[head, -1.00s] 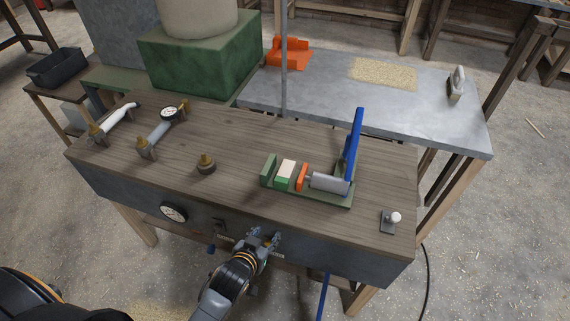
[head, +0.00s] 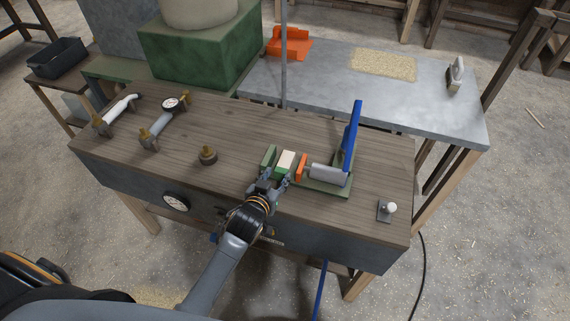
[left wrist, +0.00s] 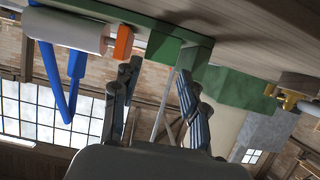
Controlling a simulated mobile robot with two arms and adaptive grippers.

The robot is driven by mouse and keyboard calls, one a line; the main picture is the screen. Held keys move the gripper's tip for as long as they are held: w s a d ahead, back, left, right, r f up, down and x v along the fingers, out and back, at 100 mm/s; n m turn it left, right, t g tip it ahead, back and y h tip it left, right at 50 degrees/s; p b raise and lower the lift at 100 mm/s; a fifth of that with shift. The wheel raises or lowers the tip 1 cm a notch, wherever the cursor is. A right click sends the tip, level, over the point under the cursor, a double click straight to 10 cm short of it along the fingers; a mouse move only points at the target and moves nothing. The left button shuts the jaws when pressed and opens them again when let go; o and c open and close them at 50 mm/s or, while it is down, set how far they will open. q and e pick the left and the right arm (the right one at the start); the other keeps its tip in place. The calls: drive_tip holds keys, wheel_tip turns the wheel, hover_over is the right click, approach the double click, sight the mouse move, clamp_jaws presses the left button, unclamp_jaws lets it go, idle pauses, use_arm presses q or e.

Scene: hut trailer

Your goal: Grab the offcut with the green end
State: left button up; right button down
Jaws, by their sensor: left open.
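The offcut is a pale block with a green end (head: 286,160). It sits in the green toggle clamp on the wooden bench, between the upright green stop (head: 269,156) and the orange pad (head: 302,168). Its green end faces the bench front, and it shows in the left wrist view (left wrist: 163,48) above the fingers. My left gripper (head: 273,180) is open just in front of the green end. In the left wrist view its fingers (left wrist: 158,82) are spread with nothing between them. I cannot tell whether they touch the offcut. My right gripper is not in view.
The clamp's grey cylinder (head: 328,174) and upright blue lever (head: 351,142) stand right of the offcut. A white-knobbed switch (head: 388,209) is at the bench's right front. The bench between is clear.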

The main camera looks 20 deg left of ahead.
sight(281, 171)
use_arm(q)
drive_tip(key=shift+f+p+x, duration=0.2)
drive_tip(key=shift+p+x, duration=0.15)
drive_tip(key=shift+x, duration=2.15)
drive_tip(key=shift+s+d, duration=0.1)
drive_tip(key=shift+d, duration=0.05)
drive_tip(key=c, duration=0.8)
